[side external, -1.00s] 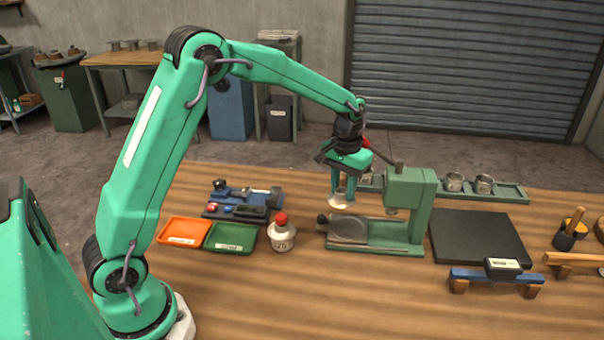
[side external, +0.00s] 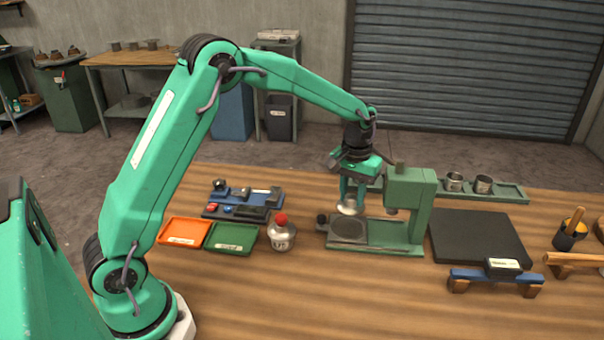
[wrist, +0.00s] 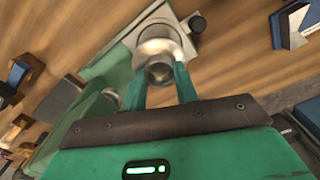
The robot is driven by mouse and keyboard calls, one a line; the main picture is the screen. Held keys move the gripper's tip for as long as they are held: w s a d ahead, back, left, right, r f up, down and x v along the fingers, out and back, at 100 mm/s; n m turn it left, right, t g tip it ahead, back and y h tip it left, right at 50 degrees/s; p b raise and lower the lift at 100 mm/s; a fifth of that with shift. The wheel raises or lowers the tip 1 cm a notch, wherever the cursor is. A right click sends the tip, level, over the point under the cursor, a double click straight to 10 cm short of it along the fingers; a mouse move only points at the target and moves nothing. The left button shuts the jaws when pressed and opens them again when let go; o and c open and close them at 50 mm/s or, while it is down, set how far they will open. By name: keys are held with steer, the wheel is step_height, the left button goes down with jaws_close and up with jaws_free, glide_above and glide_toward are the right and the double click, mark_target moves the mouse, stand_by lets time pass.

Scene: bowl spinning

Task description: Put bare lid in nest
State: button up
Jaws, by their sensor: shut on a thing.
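My gripper (side external: 353,196) is shut on a shiny silvery metal piece, the lid (side external: 350,207), which flares at its lower edge. I hold it above the flat plate at the left end of the green press (side external: 410,195). The round grey recess in that plate, the nest (side external: 348,231), is just below the lid, and I see a gap between them.
The press column and head stand close on the right of my gripper. A white pot with a red knob (side external: 281,236) stands to the left, near the green tray (side external: 231,239) and orange tray (side external: 184,232). A rack with metal cups (side external: 484,184) is behind; a black mat (side external: 480,237) lies right.

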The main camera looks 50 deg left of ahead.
steer(key=shift+f, duration=3.05)
steer(key=shift+f, duration=0.25)
steer(key=o, duration=1)
steer(key=shift+r, duration=0.15)
steer(key=shift+r, duration=3.85)
